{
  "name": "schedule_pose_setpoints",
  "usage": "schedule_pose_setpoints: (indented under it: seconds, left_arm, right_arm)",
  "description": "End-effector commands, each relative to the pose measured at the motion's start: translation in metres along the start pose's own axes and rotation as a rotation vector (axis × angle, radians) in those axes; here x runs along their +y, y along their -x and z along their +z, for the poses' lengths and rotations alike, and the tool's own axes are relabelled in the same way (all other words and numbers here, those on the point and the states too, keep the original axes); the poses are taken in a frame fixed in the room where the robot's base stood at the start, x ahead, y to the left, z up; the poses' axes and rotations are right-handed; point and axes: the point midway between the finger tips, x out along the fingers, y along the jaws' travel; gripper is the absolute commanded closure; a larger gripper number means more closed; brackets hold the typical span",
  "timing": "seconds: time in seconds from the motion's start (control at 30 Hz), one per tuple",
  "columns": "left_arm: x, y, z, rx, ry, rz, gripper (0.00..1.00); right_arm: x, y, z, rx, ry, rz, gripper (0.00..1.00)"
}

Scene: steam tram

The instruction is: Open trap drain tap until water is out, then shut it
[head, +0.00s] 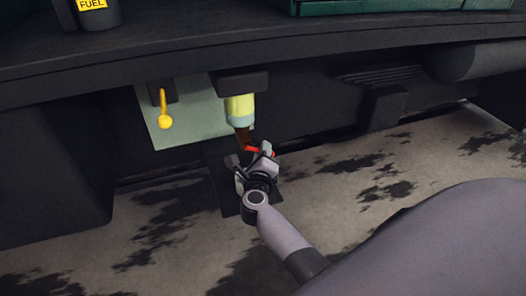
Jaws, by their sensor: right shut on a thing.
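The water trap is a pale yellow-green bowl (240,109) hanging under a dark block below the dark ledge. A brown piece (242,134) is at its lower end. A red tap lever (252,150) shows just under it, partly hidden by my gripper. My right gripper (259,154) comes up from the lower right and is shut on the red lever. Whether the tap is open or shut, and how much water is in the bowl, I cannot tell. My left gripper is not in view.
A yellow ball-ended lever (165,121) hangs left of the bowl, before a pale green plate (190,132). A container labelled FUEL (92,14) stands on the dark ledge (300,48) above. The stained floor (340,170) below is mostly clear.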

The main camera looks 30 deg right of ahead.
Motion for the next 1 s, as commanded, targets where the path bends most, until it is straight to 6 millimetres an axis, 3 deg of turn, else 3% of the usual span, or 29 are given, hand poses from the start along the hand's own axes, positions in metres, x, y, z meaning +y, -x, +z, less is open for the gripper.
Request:
schedule_pose_setpoints:
  seconds: [0.03, 0.07, 0.1, 0.67, 1.0]
  left_arm:
    - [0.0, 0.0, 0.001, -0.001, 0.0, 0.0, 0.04]
    - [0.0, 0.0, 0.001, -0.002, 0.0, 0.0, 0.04]
    - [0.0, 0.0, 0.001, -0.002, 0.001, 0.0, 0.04]
    - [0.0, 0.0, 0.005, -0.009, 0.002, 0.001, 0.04]
    - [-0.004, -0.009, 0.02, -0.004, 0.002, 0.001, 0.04]
  right_arm:
    - [0.002, 0.001, -0.005, 0.011, 0.004, 0.001, 1.0]
    - [0.002, 0.001, -0.005, 0.011, 0.004, 0.001, 0.74]
    - [0.002, 0.001, -0.005, 0.01, 0.004, 0.001, 0.62]
    - [0.0, 0.0, -0.002, -0.003, 0.02, -0.008, 0.62]
    - [-0.013, -0.003, 0.0, -0.063, 0.288, -0.121, 0.62]
